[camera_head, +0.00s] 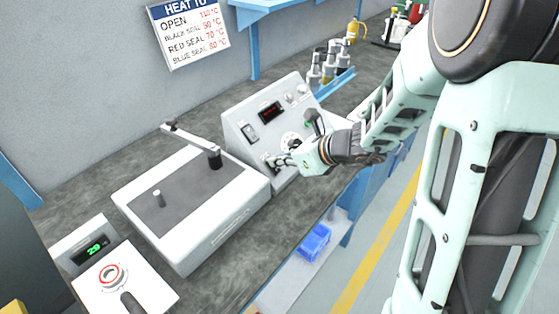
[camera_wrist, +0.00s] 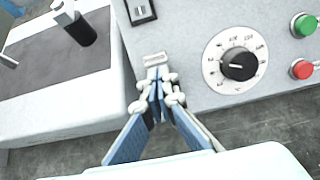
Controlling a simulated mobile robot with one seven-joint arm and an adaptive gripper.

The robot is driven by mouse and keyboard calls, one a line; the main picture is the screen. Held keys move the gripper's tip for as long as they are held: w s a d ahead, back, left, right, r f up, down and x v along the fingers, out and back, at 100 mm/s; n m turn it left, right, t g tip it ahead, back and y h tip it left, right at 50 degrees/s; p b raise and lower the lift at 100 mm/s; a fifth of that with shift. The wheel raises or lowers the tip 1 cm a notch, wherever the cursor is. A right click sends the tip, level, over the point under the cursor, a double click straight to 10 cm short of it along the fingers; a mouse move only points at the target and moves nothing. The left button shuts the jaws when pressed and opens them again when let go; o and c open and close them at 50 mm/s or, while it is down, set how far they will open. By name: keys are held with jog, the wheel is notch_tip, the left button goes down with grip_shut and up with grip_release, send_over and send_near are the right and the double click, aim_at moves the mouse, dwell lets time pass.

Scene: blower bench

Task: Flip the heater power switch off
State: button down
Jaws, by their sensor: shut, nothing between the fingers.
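The control box (camera_head: 240,122) has a sloped pale front panel with a red display. A dark rocker switch (camera_head: 250,132) is on its left side; it also shows cut off at the top of the wrist view (camera_wrist: 141,10). A small light label plate (camera_wrist: 155,58) lies below that switch. My gripper (camera_wrist: 160,78) is shut and empty, its fingertips at the panel's lower left, just below the plate. In the head view my gripper (camera_head: 277,161) is at the panel's lower edge. Whatever is behind the fingertips is hidden. I cannot read which switch is heater power, nor tell contact.
A black dial (camera_wrist: 238,65) is right of my fingertips, with a green button (camera_wrist: 303,25) and a red button (camera_wrist: 302,69) beyond it. A white machine with a lever (camera_head: 190,140) stands close on the left.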

jog(key=shift+r+p, duration=0.6)
jog(key=shift+r, duration=0.1)
jog(key=shift+d+r+p, duration=0.15)
jog(key=shift+r+p, duration=0.25)
jog(key=shift+r, duration=0.05)
jog(key=a+r+p+v, duration=0.1)
jog(key=p+v, duration=0.3)
jog(key=v, duration=0.8)
jog(key=shift+w+r, duration=0.2)
jog(key=shift+r, duration=0.55)
jog(key=shift+d, duration=0.1)
